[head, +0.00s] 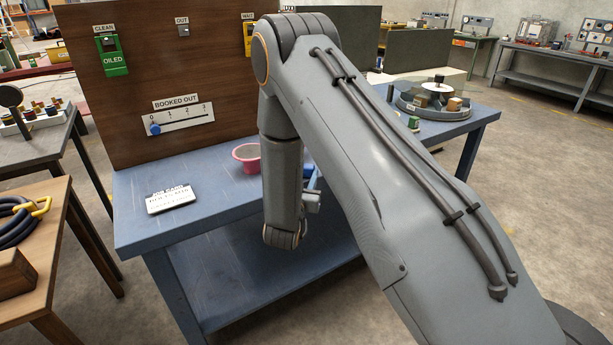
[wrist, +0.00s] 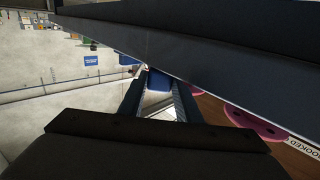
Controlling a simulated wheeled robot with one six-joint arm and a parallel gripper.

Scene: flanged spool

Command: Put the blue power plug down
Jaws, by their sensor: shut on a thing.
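My gripper (head: 313,192) is mostly hidden behind my arm in the head view. In the wrist view my gripper (wrist: 158,100) has its two fingers on either side of a blue thing, the blue power plug (wrist: 158,82), and is shut on it. In the head view a bit of blue, the plug (head: 308,171), shows just right of my forearm, over the blue bench. Whether it touches the bench top I cannot tell. A pink flanged spool (head: 246,154) stands on the bench left of my forearm; it also shows at the right of the wrist view (wrist: 256,124).
The blue bench (head: 190,225) has a white job card (head: 170,198) at its left front. A brown panel (head: 205,75) with a "BOOKED OUT" slider (head: 155,129) stands behind. A round grey tray (head: 410,108) with parts sits at the right end. Bench top between card and spool is clear.

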